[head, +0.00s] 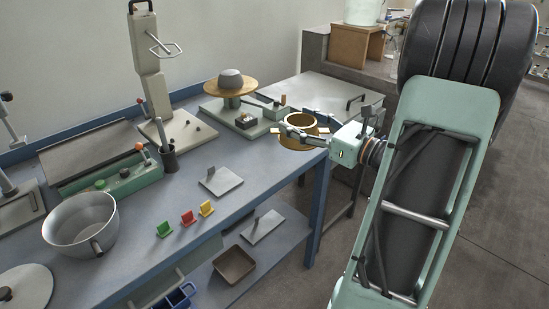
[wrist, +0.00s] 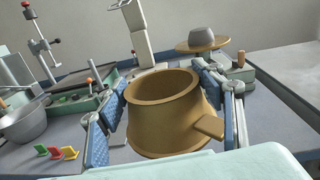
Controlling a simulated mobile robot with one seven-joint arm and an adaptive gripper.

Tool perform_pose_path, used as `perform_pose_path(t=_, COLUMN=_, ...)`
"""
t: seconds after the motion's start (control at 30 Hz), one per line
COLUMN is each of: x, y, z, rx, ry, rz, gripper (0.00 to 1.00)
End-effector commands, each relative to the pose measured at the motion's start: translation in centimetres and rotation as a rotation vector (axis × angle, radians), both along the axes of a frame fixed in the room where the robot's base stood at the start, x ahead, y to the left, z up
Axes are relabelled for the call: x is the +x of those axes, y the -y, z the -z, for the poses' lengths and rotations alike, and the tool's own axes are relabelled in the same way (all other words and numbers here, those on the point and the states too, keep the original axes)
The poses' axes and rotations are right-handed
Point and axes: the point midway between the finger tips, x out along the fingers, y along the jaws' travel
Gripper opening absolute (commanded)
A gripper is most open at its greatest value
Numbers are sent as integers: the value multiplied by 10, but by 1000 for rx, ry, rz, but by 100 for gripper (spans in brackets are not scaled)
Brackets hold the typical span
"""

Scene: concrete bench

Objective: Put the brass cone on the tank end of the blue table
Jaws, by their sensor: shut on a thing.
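The brass cone (head: 290,143) is a hollow, open-topped ring with small side tabs. One tab points toward the wrist camera. The cone shows over the right end of the blue table (head: 255,178), near its corner. Whether its base touches the top or is held above it cannot be told. The fingers hide part of its sides.
A turntable with a wooden disc (head: 231,88) stands just left of the cone. A grey flat-topped unit (head: 330,93) is behind the table's right end. A grey plate (head: 220,181), coloured tags (head: 188,217) and a pot (head: 80,222) are farther left. Bare tabletop lies between plate and cone.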

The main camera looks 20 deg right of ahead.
Motion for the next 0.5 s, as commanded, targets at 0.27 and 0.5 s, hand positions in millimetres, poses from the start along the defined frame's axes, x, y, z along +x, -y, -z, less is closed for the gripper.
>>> perform_pose_path(t=0.27, x=18, y=-12, z=5, rx=3, ry=-2, rz=20, gripper=21)
perform_pose_path(t=0.5, x=61, y=-54, z=33, rx=2, ry=-1, rz=19, gripper=21)
